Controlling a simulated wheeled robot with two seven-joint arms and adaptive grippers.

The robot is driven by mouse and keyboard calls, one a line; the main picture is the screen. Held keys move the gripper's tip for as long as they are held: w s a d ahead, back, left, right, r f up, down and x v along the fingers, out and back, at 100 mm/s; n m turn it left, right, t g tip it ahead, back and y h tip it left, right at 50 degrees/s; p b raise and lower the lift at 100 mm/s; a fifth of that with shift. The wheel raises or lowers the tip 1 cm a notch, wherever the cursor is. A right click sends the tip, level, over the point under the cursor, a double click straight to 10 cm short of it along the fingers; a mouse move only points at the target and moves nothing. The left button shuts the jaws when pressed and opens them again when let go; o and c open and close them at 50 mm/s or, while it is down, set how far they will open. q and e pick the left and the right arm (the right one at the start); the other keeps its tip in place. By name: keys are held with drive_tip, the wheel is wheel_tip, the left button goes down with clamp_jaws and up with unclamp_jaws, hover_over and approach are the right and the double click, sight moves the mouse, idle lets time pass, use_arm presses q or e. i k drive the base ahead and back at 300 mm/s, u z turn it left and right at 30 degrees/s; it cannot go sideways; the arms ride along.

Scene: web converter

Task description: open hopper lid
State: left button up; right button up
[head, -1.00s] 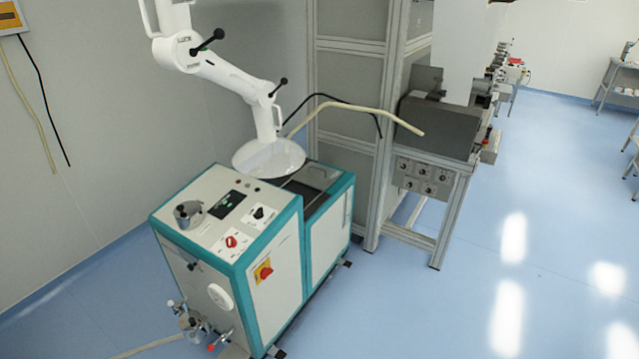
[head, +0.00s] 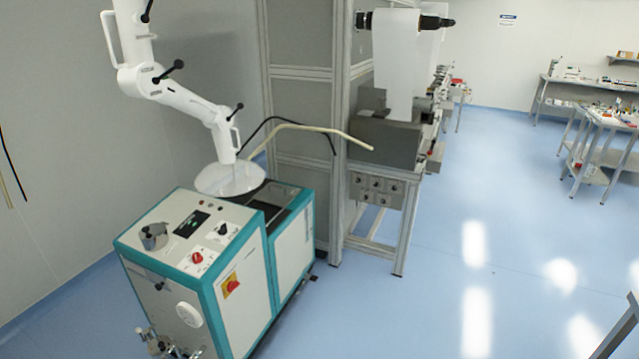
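A white and teal machine cabinet (head: 240,305) stands on the floor at the left centre of the head view. The rear part of its top has a dark rectangular hopper area (head: 268,211) with a grey frame. I cannot tell whether the dark surface is a lid or an opening. A white extraction hood (head: 230,178) hangs over the back left of this area and hides part of it. Neither of my grippers is in view.
The hood hangs from a jointed white extraction arm (head: 180,98) with black knobs. A pale hose (head: 318,129) and a black cable arch behind the hopper. A metal-framed machine (head: 385,140) stands right of the cabinet. Blue floor (head: 450,240) is clear to the right, with tables (head: 600,130) beyond.

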sight(281, 194)
drive_tip(key=z, duration=0.65)
drive_tip(key=i, duration=2.6)
drive_tip(key=u, duration=1.6)
drive_tip(key=i, duration=0.75)
drive_tip(key=u, duration=0.7)
